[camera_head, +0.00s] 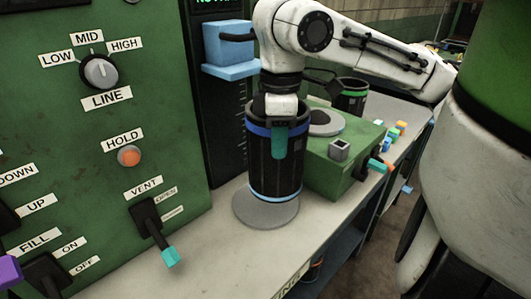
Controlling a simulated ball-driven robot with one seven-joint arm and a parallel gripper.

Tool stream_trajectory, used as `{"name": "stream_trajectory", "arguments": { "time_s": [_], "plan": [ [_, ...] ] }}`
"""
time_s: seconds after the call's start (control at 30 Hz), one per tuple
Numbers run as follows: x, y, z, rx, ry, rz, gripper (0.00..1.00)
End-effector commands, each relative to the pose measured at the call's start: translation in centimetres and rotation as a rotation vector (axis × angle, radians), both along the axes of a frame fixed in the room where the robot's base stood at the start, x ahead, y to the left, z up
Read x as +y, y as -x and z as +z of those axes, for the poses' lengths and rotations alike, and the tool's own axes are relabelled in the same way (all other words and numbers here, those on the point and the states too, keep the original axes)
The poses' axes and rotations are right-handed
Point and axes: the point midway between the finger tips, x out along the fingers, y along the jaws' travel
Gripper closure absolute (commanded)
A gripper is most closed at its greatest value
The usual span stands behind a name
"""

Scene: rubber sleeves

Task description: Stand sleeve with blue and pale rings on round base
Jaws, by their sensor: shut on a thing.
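The black sleeve (270,172) has a blue ring near its top and a pale ring near its bottom. It is upright over the round grey base (261,219), a flat disc on the bench. More of the disc shows at the front and left of the sleeve. I cannot tell whether the sleeve's bottom touches the disc. My gripper (279,140) points down at the sleeve's top and is shut on its near wall, with one teal finger outside. The other finger is hidden inside the sleeve.
A green box (340,170) with a round grey disc on top stands close right of the sleeve. Another dark sleeve with a green ring (351,96) stands behind it. The green control panel (100,200) with a teal-tipped lever (171,257) is at left. The bench front is clear.

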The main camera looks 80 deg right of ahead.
Motion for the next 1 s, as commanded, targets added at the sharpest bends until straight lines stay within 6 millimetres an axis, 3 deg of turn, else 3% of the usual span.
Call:
{"name": "stream_trajectory", "arguments": {
  "time_s": [0.03, 0.4, 0.5, 0.77, 1.0],
  "plan": [
    [-0.1, -0.1, 0.6, -0.001, -0.001, 0.000, 1.00],
    [0.1, -0.6, -0.4, -0.004, -0.001, 0.015, 1.00],
    [-0.8, -1.6, -2.8, -0.002, 0.000, 0.011, 1.00],
    [-1.7, -2.7, -4.3, -0.003, 0.001, 0.012, 1.00],
    [-2.2, -3.1, -7.0, -0.002, 0.001, 0.012, 1.00]
  ]
}}
